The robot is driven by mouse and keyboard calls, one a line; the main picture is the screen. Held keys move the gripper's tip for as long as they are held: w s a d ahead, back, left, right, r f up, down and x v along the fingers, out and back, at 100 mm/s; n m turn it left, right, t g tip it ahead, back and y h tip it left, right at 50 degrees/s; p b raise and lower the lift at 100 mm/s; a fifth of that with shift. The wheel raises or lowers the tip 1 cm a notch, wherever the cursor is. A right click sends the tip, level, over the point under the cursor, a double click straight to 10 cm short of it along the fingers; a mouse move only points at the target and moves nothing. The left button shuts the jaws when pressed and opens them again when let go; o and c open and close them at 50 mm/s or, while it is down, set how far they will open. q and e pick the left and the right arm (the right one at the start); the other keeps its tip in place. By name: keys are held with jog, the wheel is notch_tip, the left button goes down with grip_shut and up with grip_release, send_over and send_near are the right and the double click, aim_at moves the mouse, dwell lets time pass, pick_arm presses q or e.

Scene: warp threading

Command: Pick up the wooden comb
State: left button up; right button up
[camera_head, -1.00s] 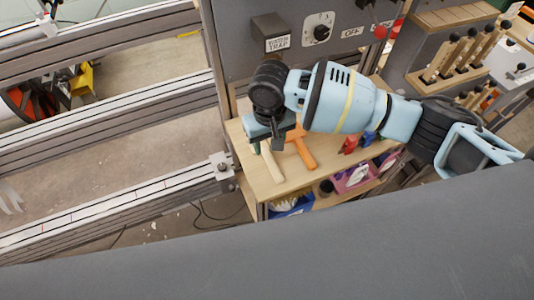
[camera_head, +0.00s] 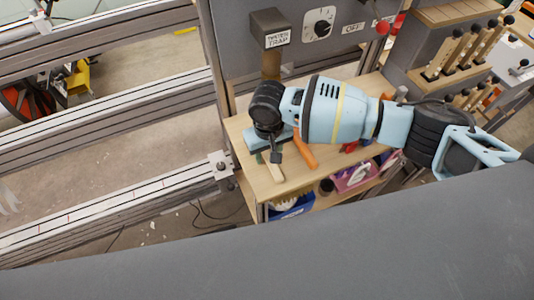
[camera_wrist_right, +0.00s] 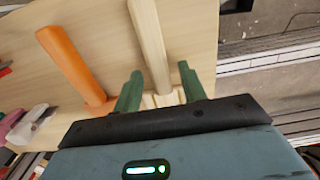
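The wooden comb has a pale handle (camera_wrist_right: 148,38) and lies on the wooden shelf top; its handle end also shows in the head view (camera_head: 274,172). My right gripper (camera_head: 268,155) is over the comb, hiding much of it. In the right wrist view, the two green fingers of this gripper (camera_wrist_right: 160,76) stand apart on either side of the handle, near the comb's toothed head (camera_wrist_right: 163,99). Narrow gaps show beside the handle, so the fingers are open. The comb's head is partly hidden by the gripper body. My left gripper is out of view.
An orange-handled tool (camera_wrist_right: 72,62) lies close beside the comb on the shelf top (camera_head: 240,141). A grey control panel (camera_head: 233,45) rises behind. A blue bin (camera_head: 291,208) sits on the lower shelf. Metal frame rails (camera_head: 120,204) run to the left.

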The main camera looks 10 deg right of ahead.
grip_shut()
jog(key=shift+r, duration=0.15)
